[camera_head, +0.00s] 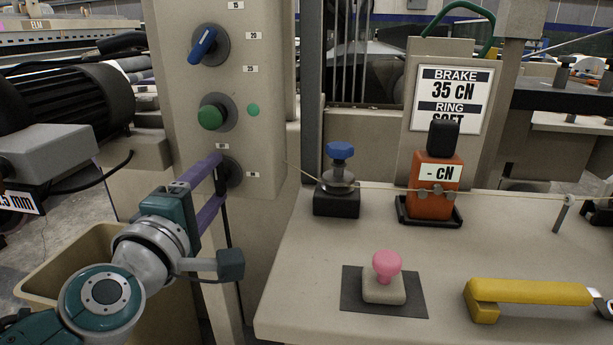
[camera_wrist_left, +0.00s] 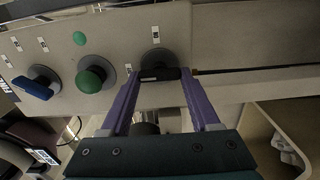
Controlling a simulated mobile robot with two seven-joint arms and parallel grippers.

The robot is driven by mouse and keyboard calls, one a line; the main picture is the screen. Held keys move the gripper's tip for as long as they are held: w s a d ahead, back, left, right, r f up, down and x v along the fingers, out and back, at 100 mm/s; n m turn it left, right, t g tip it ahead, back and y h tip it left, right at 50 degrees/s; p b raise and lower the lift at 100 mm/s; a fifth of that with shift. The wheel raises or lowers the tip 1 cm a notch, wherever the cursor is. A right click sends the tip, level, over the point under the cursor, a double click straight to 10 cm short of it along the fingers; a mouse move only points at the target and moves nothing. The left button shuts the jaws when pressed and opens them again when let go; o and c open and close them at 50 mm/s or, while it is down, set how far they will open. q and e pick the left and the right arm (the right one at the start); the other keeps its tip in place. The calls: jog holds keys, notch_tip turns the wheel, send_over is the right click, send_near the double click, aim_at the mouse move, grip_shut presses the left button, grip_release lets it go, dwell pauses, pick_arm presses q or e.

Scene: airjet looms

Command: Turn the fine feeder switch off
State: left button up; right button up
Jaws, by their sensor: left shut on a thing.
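A beige control panel (camera_head: 184,130) carries three controls in a column. At the top is a blue lever switch (camera_head: 203,45), below it a green button (camera_head: 211,117), and lowest a dark switch (camera_head: 231,172) on a round grey plate. My left gripper (camera_head: 219,168), with purple fingers, reaches this lowest switch. In the left wrist view the fingers (camera_wrist_left: 160,78) stand at either end of its black handle (camera_wrist_left: 160,74), shut on it. The handle lies across the gap between the fingers. In the head view the fingers hide part of it. My right gripper is in neither view.
Right of the panel is a beige table (camera_head: 330,275) with a pink knob (camera_head: 387,265), an orange block (camera_head: 434,190), a blue-topped post (camera_head: 340,152) and a yellow handle (camera_head: 530,291). A black motor (camera_head: 65,105) stands left. A beige bin (camera_head: 75,262) is below my arm.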

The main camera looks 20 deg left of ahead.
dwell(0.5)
pick_arm(q)
jog(key=o, duration=1.4)
jog(key=shift+c, duration=0.2)
jog(key=v, duration=1)
jog(key=shift+p, duration=0.3)
jog(key=shift+a, duration=0.1)
